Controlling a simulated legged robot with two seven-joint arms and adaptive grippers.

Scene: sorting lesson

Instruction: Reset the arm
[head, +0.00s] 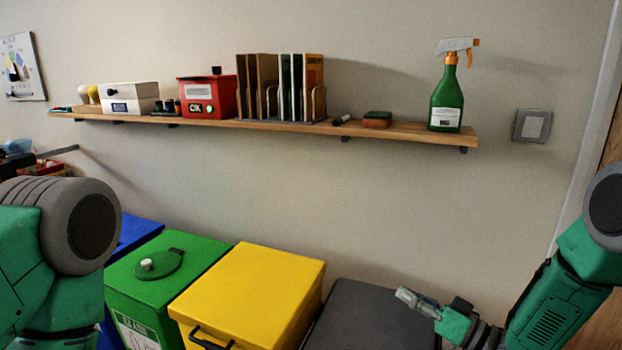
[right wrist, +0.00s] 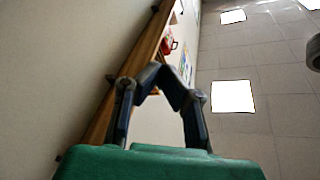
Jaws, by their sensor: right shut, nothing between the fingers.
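My right gripper (head: 405,294) is low at the right of the head view, in front of the wall and over the dark grey bin. It is shut and empty. The right wrist view shows its dark fingers (right wrist: 158,72) meeting at the tips, with the shelf, wall and ceiling behind them. My right arm (head: 560,300) comes in from the right edge. My left arm (head: 50,240) fills the lower left corner of the head view. Its gripper is out of view.
A wooden shelf (head: 400,132) holds a green spray bottle (head: 446,102), folders (head: 285,85), a red box (head: 207,96) and a white box (head: 128,97). Below stand blue (head: 138,231), green (head: 195,262), yellow (head: 255,285) and dark grey (head: 365,320) bins. A switch (head: 532,126) is on the wall.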

